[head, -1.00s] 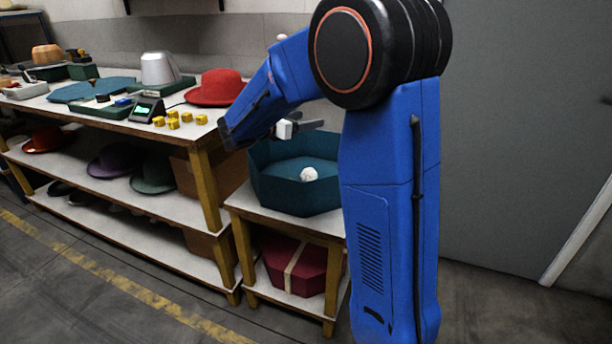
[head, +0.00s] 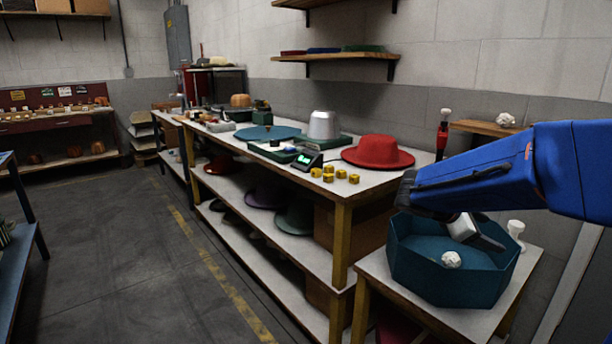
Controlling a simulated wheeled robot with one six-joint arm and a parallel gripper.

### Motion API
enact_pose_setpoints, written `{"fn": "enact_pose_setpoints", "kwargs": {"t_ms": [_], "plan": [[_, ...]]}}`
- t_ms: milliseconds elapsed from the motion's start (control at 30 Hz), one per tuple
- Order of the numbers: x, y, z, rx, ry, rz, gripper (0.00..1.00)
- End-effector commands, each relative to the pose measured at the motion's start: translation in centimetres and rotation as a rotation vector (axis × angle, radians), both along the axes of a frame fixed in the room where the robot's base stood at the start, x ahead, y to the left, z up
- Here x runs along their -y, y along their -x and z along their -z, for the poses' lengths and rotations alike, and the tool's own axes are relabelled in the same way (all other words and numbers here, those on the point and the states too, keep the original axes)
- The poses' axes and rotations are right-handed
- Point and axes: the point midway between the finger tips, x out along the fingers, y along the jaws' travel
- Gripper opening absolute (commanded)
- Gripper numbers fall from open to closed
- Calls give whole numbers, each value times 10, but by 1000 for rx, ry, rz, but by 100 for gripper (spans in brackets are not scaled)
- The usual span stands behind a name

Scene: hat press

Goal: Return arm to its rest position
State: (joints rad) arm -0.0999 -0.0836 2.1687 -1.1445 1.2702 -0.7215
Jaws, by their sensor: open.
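My blue arm (head: 560,165) reaches in from the right edge of the head view. My gripper (head: 475,232) is at its end, over the teal octagonal box (head: 445,285). Its light and dark finger parts show under the wrist and look empty. A crumpled white ball (head: 451,259) lies inside the box, just below the gripper and apart from it. The gripper's far side is hidden by the wrist.
The long workbench (head: 395,182) stands left of the box, with a red hat (head: 378,152), a silver hat block (head: 323,125) and several yellow blocks (head: 328,175). A white spool (head: 516,229) stands right of the box. The floor (head: 130,270) at left is clear.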

Motion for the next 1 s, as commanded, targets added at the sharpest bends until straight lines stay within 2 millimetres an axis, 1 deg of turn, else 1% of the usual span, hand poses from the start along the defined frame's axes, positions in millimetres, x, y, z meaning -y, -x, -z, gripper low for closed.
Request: {"fn": "enact_pose_setpoints", "kwargs": {"t_ms": [33, 200, 367, 500, 600, 800, 900, 1000], "plan": [[-2, 19, 2, 46, -56, 35, 65], [-17, 73, 19, 195, -254, 162, 65], [-37, 119, 36, 330, -436, 292, 65], [-59, 155, 49, 448, -595, 410, 65], [-77, 178, 59, 529, -709, 499, 65], [-115, 218, 74, 679, -936, 689, 65], [-134, 234, 80, 745, -1044, 784, 65], [-151, 246, 84, 796, -1136, 866, 65]]}}
